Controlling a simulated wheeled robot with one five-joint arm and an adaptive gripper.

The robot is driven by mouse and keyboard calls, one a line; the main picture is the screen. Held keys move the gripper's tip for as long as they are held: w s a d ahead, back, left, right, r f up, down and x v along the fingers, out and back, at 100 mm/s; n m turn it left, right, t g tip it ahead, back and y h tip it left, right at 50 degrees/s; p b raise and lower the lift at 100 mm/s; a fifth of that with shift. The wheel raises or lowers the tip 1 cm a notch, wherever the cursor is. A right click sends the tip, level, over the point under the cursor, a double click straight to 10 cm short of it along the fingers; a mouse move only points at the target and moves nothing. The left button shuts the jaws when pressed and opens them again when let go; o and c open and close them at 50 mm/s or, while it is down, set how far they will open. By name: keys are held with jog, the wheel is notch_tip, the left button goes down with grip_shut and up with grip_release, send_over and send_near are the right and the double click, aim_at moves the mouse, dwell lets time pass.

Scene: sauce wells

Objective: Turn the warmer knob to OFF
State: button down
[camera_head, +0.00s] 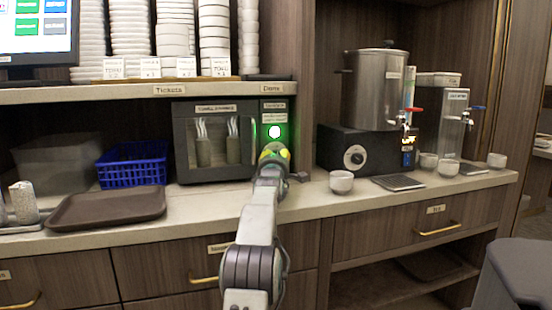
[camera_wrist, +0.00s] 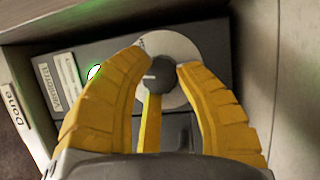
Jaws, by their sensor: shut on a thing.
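A dark round knob (camera_wrist: 160,76) with a white pointer line sits on a pale round dial (camera_wrist: 176,50) on a dark panel. The line points left in the wrist view. My gripper (camera_wrist: 162,64) has its yellow fingers closed around the knob. In the head view my gripper (camera_head: 274,154) is at the right-hand panel of a dark glass-fronted cabinet (camera_head: 180,150), hiding the knob there. A lit green lamp (camera_head: 275,132) is above it and also shows in the wrist view (camera_wrist: 95,72). Dial marks are too small to read.
A steel urn (camera_head: 375,90) stands right on a black base with another dial (camera_head: 354,157). A white cup (camera_head: 341,182) is on the counter before it. A brown tray (camera_head: 105,211) and blue basket (camera_head: 132,166) are left. A shelf (camera_head: 130,94) overhangs the cabinet.

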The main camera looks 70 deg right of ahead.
jog(key=c, duration=0.8)
grip_release()
jog(key=shift+s+d, duration=0.15)
jog(key=shift+s, duration=0.05)
jog(key=shift+a, duration=0.2)
jog(key=shift+a, duration=0.4)
jog(key=shift+v, duration=5.4)
jog(key=shift+s, duration=0.1)
